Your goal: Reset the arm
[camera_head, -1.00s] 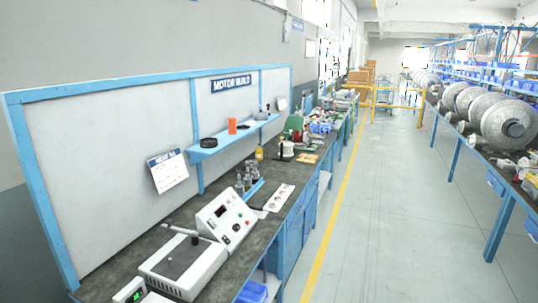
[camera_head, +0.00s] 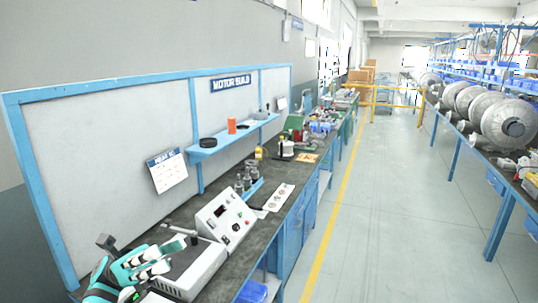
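My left gripper (camera_head: 162,260), teal, black and white, is at the lower left over the near end of the bench. Its fingers point right, in front of the flat light-grey device with a dark top plate and a lever (camera_head: 188,268). I cannot tell whether it touches the device, nor whether its fingers are open or shut. I see nothing clearly held in it. My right gripper is not in view.
A white control box (camera_head: 225,222) stands beside the device on the dark bench top (camera_head: 262,228). A blue-framed panel with a shelf (camera_head: 235,136) backs the bench. The aisle floor (camera_head: 375,220) is clear.

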